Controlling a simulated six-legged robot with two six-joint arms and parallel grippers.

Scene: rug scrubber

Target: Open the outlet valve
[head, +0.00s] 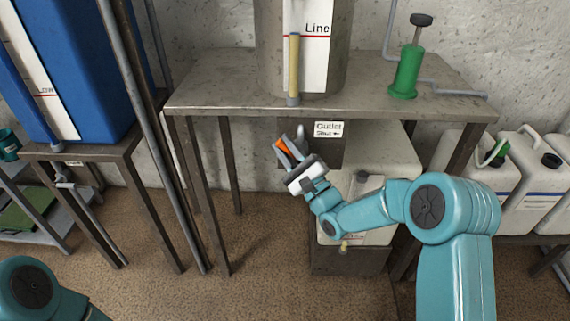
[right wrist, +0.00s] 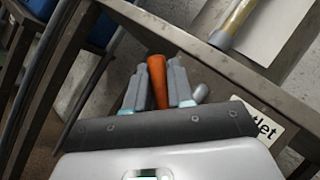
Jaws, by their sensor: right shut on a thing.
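The outlet valve's orange handle (head: 284,147) sits below the front edge of the metal table, left of a white label (head: 329,129) reading "Outlet" and "Shut" with a left arrow. My right gripper (head: 287,152) is shut on this handle. In the right wrist view, the orange handle (right wrist: 158,82) stands upright between the two grey fingers of the gripper (right wrist: 157,90). A grey rounded stub (right wrist: 201,93) shows beside the right finger. The valve body is mostly hidden by the gripper. Of my left arm only a teal joint shows at bottom left; its gripper is out of view.
The metal table (head: 215,92) carries a grey tank with a sight tube (head: 294,70) and a green hand pump (head: 408,70). A white container (head: 396,150) stands underneath. A blue tank (head: 95,60) is at left. Table legs (head: 200,200) flank the space left of my gripper.

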